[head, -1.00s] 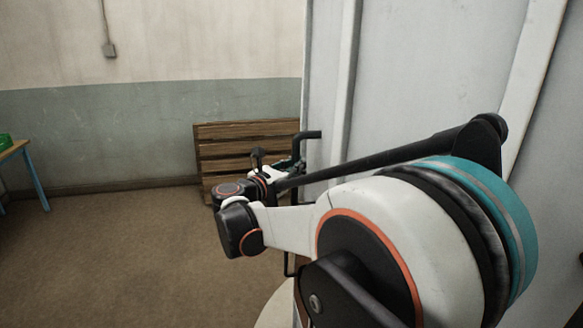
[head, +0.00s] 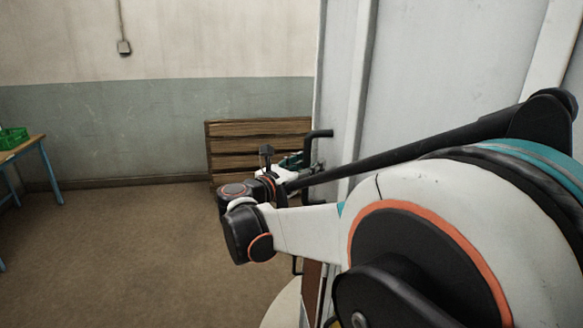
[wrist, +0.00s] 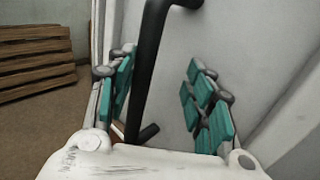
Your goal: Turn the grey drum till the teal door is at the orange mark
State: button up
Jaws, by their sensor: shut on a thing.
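A tall pale grey ribbed surface (head: 430,80), which I take to be the grey drum, fills the right of the head view. It also shows behind my fingers in the wrist view (wrist: 235,40). A black bent handle bar (head: 319,134) stands out at its left edge. My gripper (wrist: 160,62), with teal finger pads, is around this black bar (wrist: 150,55) and shut on it. In the head view my gripper (head: 296,164) is small and partly hidden by my arm. I see neither the teal door nor the orange mark.
A brown wooden slatted pallet (head: 255,145) leans at the back wall, just left of the grey surface. A blue-legged table (head: 25,150) with a green crate (head: 12,138) stands at the far left. The brown floor (head: 120,240) between is clear.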

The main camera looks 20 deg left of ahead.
jog(key=v, duration=1.2)
jog(key=shift+r, duration=0.1)
